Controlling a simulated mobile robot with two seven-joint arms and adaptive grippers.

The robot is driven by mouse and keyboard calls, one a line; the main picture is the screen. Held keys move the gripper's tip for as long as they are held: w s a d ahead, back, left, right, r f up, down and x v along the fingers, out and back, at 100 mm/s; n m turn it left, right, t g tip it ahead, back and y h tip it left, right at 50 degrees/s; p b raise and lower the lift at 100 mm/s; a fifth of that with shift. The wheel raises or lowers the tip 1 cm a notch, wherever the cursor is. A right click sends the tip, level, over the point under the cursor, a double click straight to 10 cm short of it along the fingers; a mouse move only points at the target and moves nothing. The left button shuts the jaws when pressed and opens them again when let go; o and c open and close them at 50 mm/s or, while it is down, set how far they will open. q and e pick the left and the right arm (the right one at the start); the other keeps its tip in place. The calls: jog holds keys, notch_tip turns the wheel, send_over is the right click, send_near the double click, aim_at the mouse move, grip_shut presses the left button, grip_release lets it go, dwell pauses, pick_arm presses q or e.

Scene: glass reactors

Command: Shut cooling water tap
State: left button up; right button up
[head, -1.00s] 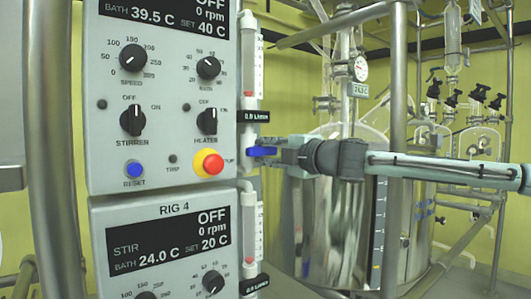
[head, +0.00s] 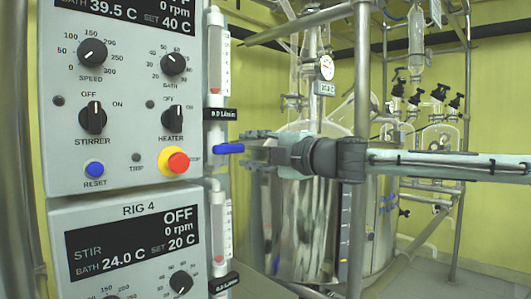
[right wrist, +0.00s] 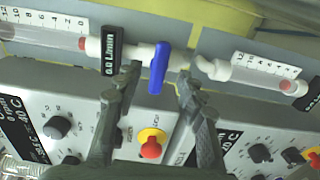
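The cooling water tap has a blue lever (head: 229,149) on a white vertical pipe beside the upper control box. The lever sticks out crosswise to the pipe; this also shows in the right wrist view (right wrist: 159,70). The black flow label (head: 221,114) above it reads 0.0 L/min. My right gripper (head: 256,149) is just right of the lever, its fingers apart. In the right wrist view the open fingertips (right wrist: 158,75) lie on either side of the lever, with gaps, and hold nothing. My left gripper is not in view.
The upper control box (head: 130,185) with a red and yellow emergency button (head: 175,163) stands close left of the tap. A lower RIG 4 box (head: 135,209) is beneath. A steel reactor (head: 310,235) and frame post (head: 362,80) stand behind my right arm.

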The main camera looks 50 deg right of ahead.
jog(key=s, duration=0.5)
jog(key=shift+s+a, duration=0.3)
